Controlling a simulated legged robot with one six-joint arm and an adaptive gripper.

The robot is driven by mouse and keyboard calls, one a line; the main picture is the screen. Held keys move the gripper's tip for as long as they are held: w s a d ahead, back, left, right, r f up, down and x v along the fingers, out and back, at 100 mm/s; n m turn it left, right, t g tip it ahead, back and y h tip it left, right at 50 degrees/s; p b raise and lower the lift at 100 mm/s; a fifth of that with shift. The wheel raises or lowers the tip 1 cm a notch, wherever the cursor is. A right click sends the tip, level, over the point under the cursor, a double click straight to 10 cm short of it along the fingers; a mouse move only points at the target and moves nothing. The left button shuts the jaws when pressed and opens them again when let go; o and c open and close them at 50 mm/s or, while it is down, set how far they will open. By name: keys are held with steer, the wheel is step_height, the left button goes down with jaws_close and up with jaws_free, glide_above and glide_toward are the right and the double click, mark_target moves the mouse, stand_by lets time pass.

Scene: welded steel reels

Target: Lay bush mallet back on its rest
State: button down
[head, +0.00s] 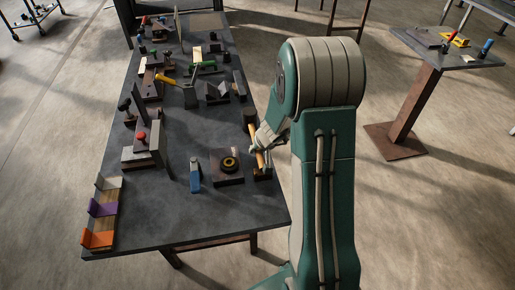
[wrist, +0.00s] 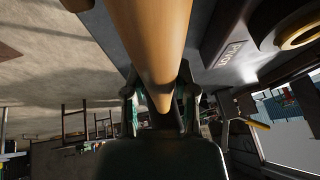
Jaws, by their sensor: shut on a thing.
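The bush mallet has a pale wooden handle (head: 260,159) and a dark head (head: 249,118); it is at the table's right edge in the head view. My gripper (head: 259,148) is shut on the handle. In the wrist view the handle (wrist: 152,35) runs large between the two fingers (wrist: 158,100). A dark low piece (head: 262,174), seemingly the rest, lies under the handle's near end; whether they touch I cannot tell. The wrist view shows a small lettered plate (wrist: 230,52) on a dark block to the right of the handle.
A dark block with a yellow-ringed part (head: 230,163) stands just left of the mallet. A blue bottle-like item (head: 195,177) is further left. Fixtures and a yellow-handled tool (head: 165,78) crowd the far table. The front of the tabletop (head: 210,215) is clear.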

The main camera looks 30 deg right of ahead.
steer(key=shift+f, duration=0.25)
steer(key=shift+c, duration=1.7)
jaws_free()
steer(key=v, duration=0.8)
